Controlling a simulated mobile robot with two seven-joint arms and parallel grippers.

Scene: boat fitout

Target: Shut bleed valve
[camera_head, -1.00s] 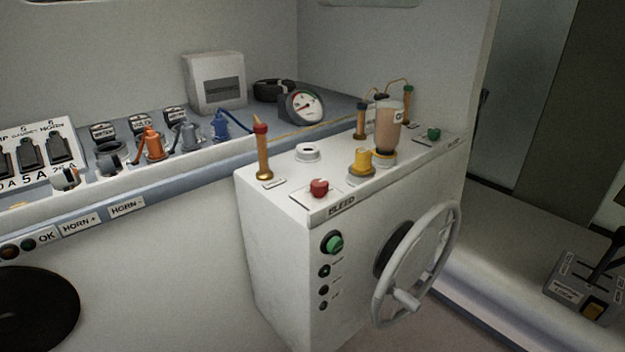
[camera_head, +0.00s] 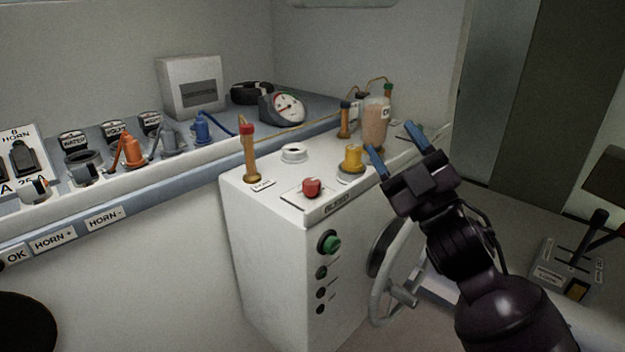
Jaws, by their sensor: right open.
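A red knob (camera_head: 312,187) sits on a small plate on top of the white console (camera_head: 262,225), just behind the front-edge label "BLEED" (camera_head: 338,203). My right gripper (camera_head: 406,140) is above the console's right side, right of the red knob and apart from it. Its two blue-tipped fingers are spread, with nothing between them. The right arm hides part of the steering wheel (camera_head: 380,308) and the console's right end, where a green knob stood in view before. My left gripper is not in view.
A yellow knob (camera_head: 352,158), a clear bottle (camera_head: 375,122) and brass fittings (camera_head: 250,155) stand on the console around the red knob. A green button (camera_head: 331,242) is on its front face. A round gauge (camera_head: 288,107) lies on the shelf behind.

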